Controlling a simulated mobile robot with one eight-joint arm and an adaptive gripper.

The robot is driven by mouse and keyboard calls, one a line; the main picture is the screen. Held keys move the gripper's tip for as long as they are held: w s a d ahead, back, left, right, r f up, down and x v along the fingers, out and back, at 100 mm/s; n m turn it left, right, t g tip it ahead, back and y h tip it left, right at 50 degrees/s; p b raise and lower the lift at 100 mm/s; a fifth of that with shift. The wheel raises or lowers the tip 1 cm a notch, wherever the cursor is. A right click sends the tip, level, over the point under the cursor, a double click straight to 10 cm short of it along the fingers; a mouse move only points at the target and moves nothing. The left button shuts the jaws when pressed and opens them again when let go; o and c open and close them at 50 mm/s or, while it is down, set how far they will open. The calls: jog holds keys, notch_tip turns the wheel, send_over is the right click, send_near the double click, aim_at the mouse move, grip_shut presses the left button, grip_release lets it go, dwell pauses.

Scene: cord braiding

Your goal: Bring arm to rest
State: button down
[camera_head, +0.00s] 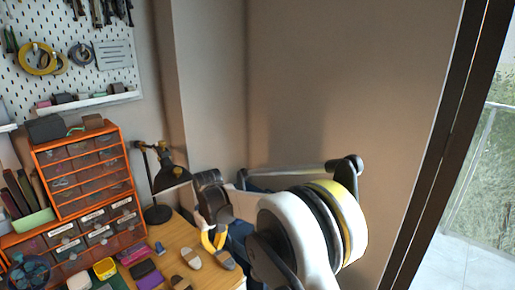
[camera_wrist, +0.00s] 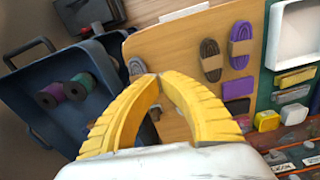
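My gripper (camera_wrist: 158,78) has two yellow ribbed fingers whose tips meet in the wrist view, with nothing seen between them. In the head view my gripper (camera_head: 213,241) hangs by the right part of the wooden table (camera_head: 190,232), and my white arm hides much of the area to its right. In the wrist view a dark brown cord bundle (camera_wrist: 210,60) and a purple cord bundle (camera_wrist: 240,46) lie on the wooden board, apart from the fingers.
A dark blue bin (camera_wrist: 28,92) holding spools (camera_wrist: 75,88) stands left of the table. A black lamp (camera_head: 158,214) and an orange drawer cabinet (camera_head: 127,150) stand at the table's back and left. A pegboard (camera_head: 100,35) hangs behind. A glass door is at right.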

jog(key=s+d+r+m+t, duration=0.2)
jog(key=s+d+r, duration=0.3)
jog(key=d+r, duration=0.5)
jog(key=s+d+r+m+t, duration=0.15)
jog(key=s+d+r, duration=0.25)
jog(key=d+r, duration=0.65)
jog(key=s+d+f+m+t, duration=0.1)
jog(key=s+d+f+m, duration=0.1)
jog(key=s+d, duration=0.5)
jog(key=s+d+f+m+t, duration=0.2)
jog(key=s+d+m, duration=0.1)
jog(key=s+d, duration=0.5)
jog(key=s, duration=0.3)
jog(key=shift+s, duration=0.35)
